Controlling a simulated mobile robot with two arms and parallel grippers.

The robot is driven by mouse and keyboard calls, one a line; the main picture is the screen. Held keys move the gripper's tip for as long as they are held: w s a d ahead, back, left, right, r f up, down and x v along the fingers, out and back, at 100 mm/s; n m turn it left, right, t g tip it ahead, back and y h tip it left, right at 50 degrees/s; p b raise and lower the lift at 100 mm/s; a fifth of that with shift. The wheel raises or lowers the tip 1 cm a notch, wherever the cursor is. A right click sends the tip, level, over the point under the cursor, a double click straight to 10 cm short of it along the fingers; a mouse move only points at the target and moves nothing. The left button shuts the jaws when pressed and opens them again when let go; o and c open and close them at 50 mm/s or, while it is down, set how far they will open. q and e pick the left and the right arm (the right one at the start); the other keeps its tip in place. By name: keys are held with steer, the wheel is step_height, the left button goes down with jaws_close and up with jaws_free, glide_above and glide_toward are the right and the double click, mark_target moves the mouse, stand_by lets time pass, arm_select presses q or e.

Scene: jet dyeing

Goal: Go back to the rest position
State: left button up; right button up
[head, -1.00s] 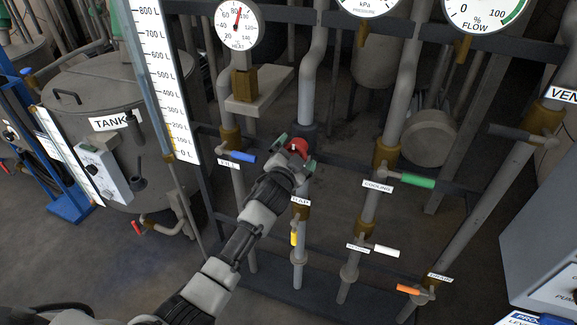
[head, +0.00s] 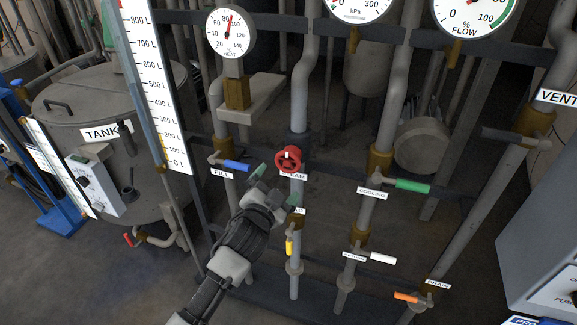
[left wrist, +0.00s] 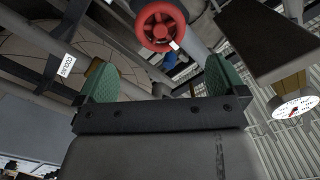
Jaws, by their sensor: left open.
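My left gripper (head: 274,186) is open and empty in the head view, with green fingertips. It is just below and left of the red round steam handwheel (head: 288,159), apart from it. In the left wrist view the red handwheel (left wrist: 160,24) is beyond the green fingers (left wrist: 158,82), with a clear gap. The steam label is below the wheel, partly readable. My right gripper is not in view.
Nearby are the blue fill lever (head: 236,166), green cooling lever (head: 412,186), yellow lever (head: 289,245), white lever (head: 383,258) and orange drain lever (head: 406,297). The tank (head: 110,85) stands left. A grey cabinet (head: 545,225) stands right.

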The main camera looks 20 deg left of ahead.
arm_select(q)
steer(key=s+a+f+n+g, duration=0.1)
steer(key=s+f+g, duration=0.3)
steer(key=f, duration=0.8)
steer(key=s+f+n+g, duration=0.15)
steer(key=s+f, duration=0.45)
steer(key=f, duration=0.6)
steer(key=s+a+f+n+g, duration=0.1)
steer(key=s+f+g, duration=0.4)
steer(key=f, duration=0.7)
steer(key=s+f+g, duration=0.2)
steer(key=s+f, duration=0.3)
steer(key=s, duration=0.6)
steer(key=s+a+f+n+g, duration=0.1)
steer(key=s+f, duration=0.5)
steer(key=s, duration=0.6)
steer(key=s+f+n+g, duration=0.1)
steer(key=s+f+g, duration=0.2)
steer(key=s, duration=0.9)
step_height(320, 180, down, 3)
steer(key=shift+a+f+y, duration=0.2)
steer(key=shift+a+y, duration=0.1)
steer(key=shift+a, duration=0.05)
steer(key=shift+n+g, duration=0.25)
